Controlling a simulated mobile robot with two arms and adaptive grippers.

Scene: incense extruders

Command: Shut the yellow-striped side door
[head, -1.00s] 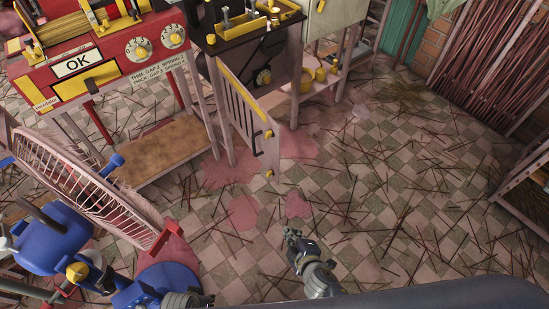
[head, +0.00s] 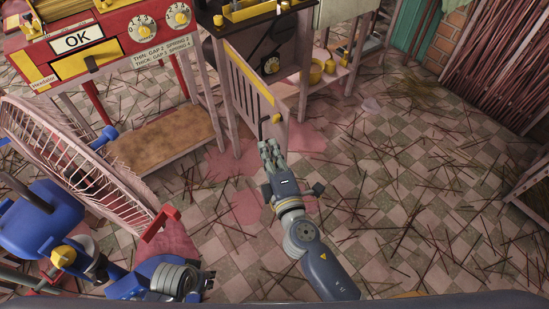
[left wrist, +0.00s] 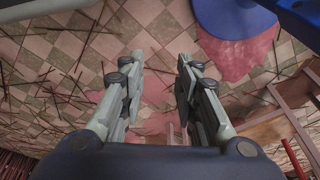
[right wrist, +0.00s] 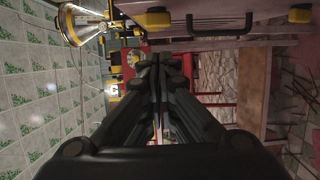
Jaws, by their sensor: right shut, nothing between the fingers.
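The yellow-striped side door (head: 258,82) is a pale slatted panel with a yellow strip along its top. In the head view it stands swung out from the dark-topped machine, its free end toward me. My right gripper (head: 268,149) is shut and empty, just below and in front of that free end; I cannot tell whether they touch. In the right wrist view the shut fingers (right wrist: 160,62) point forward, with a black handle (right wrist: 220,23) and yellow blocks above them. My left gripper (left wrist: 157,75) is open and empty over the floor.
The red machine (head: 105,45) with an OK sign stands to the left. A blue stand with a wire fan guard (head: 75,150) fills the lower left. Dark stick bundles (head: 500,50) lean at upper right.

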